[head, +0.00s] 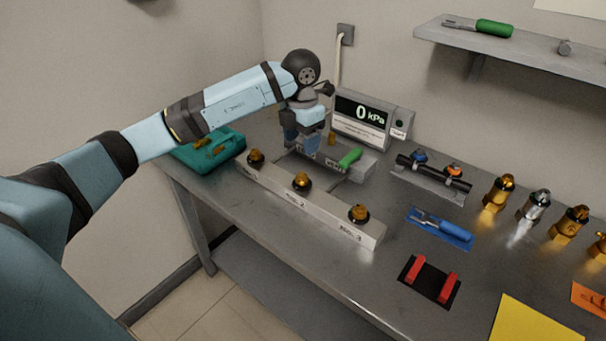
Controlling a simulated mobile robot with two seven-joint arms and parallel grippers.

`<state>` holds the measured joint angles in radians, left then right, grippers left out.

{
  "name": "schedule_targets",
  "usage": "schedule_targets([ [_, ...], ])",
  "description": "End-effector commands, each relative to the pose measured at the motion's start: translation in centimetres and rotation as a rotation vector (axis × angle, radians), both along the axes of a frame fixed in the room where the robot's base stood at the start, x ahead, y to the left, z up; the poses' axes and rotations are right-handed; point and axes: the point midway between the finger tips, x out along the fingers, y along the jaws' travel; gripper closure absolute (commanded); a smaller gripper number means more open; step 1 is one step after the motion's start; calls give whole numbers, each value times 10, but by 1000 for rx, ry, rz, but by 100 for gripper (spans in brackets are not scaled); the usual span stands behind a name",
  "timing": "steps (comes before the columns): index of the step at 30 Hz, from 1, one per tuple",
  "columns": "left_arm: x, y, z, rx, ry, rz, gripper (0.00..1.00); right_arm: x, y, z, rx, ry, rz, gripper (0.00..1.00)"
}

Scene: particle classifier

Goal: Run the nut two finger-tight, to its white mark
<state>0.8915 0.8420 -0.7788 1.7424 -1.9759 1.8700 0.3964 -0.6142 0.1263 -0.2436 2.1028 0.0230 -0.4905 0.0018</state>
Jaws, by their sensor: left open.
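A long pale block (290,203) lies along the front of the bench with three brass nuts on dark round collars. The middle nut (302,179) sits between the left nut (256,154) and the right nut (359,212). Labels on the block's front are too small to read surely, and I cannot make out a white mark. My left gripper (301,143) points down behind the block, between the left and middle nuts in the picture. It is open and apart from the nuts. My right gripper is not in view.
A display reading 0 kPa (362,117) stands at the back. A teal tray (190,158) is at left; a dark pipe on a stand (433,172), a blue-handled tool (450,229) and several brass fittings (497,193) are at right.

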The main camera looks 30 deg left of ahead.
Motion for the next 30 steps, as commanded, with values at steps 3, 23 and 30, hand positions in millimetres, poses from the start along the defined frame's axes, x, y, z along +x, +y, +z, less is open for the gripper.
schedule_targets([
  [3, -1, -1, -29, -2, 5, 0, 38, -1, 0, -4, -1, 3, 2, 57],
  [23, 0, -1, -110, -3, 0, -1, 38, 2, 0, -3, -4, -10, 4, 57],
  [30, 0, -1, -110, -3, 0, -1, 50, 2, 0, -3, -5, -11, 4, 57],
])
